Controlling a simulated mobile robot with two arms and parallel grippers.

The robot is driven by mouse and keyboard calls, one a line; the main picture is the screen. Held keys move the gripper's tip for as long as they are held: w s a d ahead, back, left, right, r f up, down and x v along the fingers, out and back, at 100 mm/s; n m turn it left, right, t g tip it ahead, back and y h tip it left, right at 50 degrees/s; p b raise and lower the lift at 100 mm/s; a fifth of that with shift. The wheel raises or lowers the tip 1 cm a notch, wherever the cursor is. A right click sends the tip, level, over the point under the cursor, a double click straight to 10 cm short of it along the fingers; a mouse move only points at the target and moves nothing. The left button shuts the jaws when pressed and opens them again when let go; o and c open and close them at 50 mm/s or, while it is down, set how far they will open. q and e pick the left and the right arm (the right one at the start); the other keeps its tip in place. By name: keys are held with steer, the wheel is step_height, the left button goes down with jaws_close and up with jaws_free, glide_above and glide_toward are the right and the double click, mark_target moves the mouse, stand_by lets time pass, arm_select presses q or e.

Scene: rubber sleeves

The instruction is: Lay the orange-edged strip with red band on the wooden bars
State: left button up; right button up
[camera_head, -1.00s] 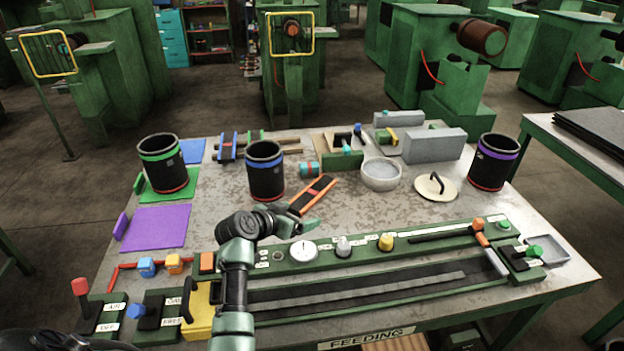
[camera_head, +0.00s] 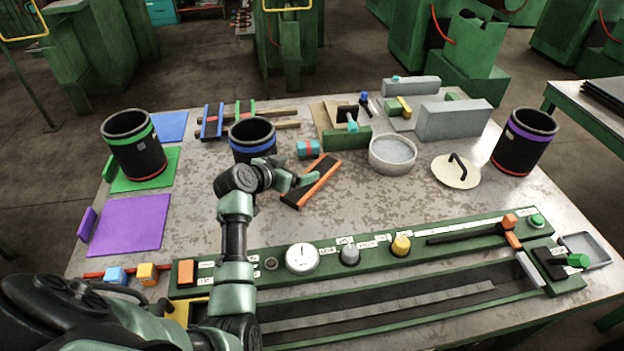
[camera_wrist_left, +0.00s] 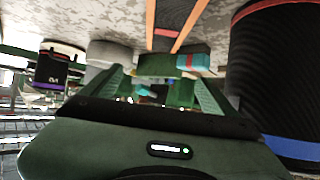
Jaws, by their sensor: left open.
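The orange-edged strip (camera_head: 318,180) lies flat and slanted on the table, dark with orange long edges. Its red band shows in the left wrist view, where the strip (camera_wrist_left: 165,38) is at the top. The wooden bars (camera_head: 284,125) lie at the back left; a blue-edged strip (camera_head: 212,122) and a green-edged strip (camera_head: 245,112) rest across their left part. My left gripper (camera_head: 302,181) is open and empty at the orange-edged strip's left side, seemingly above the table; I cannot tell if it touches the strip. My right gripper is not in view.
A blue-banded black cup (camera_head: 252,140) stands close behind my left gripper. A teal and red block (camera_head: 308,149), a grey bowl (camera_head: 392,154) and a green block (camera_head: 348,138) stand near the strip. The bars' right part is bare. The control panel (camera_head: 375,249) runs along the front.

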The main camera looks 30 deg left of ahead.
mark_target(303, 188)
arm_select(q)
step_height(303, 188, down, 6)
steer(key=b, duration=0.5)
steer(key=shift+w+a+r, duration=0.1)
steer(key=shift+w+r, duration=0.05)
steer(key=shift+w, duration=0.15)
steer(key=shift+x, duration=1.55)
steer(key=shift+p+x, duration=0.35)
steer(key=shift+x, duration=1.85)
steer(key=c, duration=1.6)
steer(key=shift+c, duration=0.2)
step_height(303, 188, up, 20)
